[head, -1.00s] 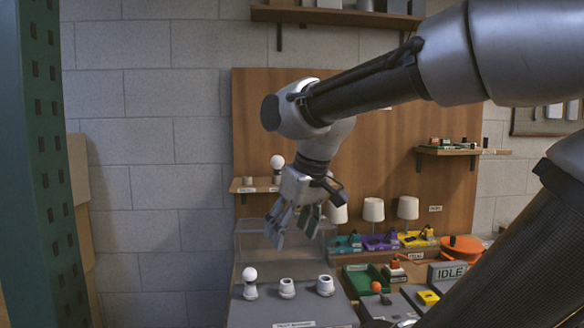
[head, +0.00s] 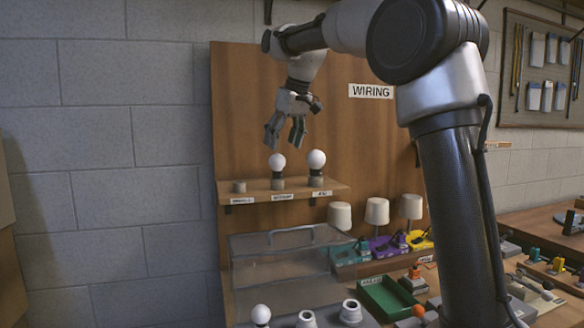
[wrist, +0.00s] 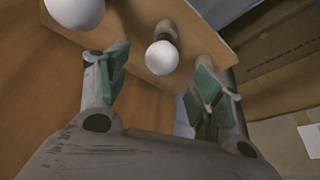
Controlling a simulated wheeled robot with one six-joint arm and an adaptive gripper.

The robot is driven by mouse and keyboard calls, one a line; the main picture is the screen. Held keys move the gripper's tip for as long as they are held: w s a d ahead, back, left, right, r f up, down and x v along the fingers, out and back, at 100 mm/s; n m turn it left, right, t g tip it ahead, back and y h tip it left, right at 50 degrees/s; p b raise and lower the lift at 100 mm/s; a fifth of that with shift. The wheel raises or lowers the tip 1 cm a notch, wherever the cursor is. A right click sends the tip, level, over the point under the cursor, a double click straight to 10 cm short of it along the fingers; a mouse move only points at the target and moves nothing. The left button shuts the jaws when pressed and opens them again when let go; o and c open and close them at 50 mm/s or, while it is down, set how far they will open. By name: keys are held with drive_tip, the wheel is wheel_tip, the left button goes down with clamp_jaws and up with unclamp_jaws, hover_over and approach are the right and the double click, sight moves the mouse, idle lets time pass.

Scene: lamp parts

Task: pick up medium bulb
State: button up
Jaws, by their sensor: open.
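The medium bulb (head: 277,162), white and round with a dark base, stands upright in the middle holder of the wall shelf. In the wrist view the medium bulb (wrist: 162,57) shows between the open fingers, beyond their tips. My gripper (head: 286,134) is open and empty, above the shelf and over the medium bulb in the head view, with a gap between them. Its green-padded fingers also show in the wrist view (wrist: 160,72).
A larger bulb (head: 316,160) stands close to the right on the wooden shelf (head: 257,197); it also shows in the wrist view (wrist: 75,10). An empty holder (head: 239,187) is at left. A clear case (head: 285,265) and lamp shades (head: 377,211) are below.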

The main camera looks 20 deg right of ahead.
sight(277, 162)
drive_tip(key=x, duration=0.7)
drive_tip(key=shift+a+f, duration=0.1)
drive_tip(key=shift+f, duration=0.2)
drive_tip(key=c, duration=1)
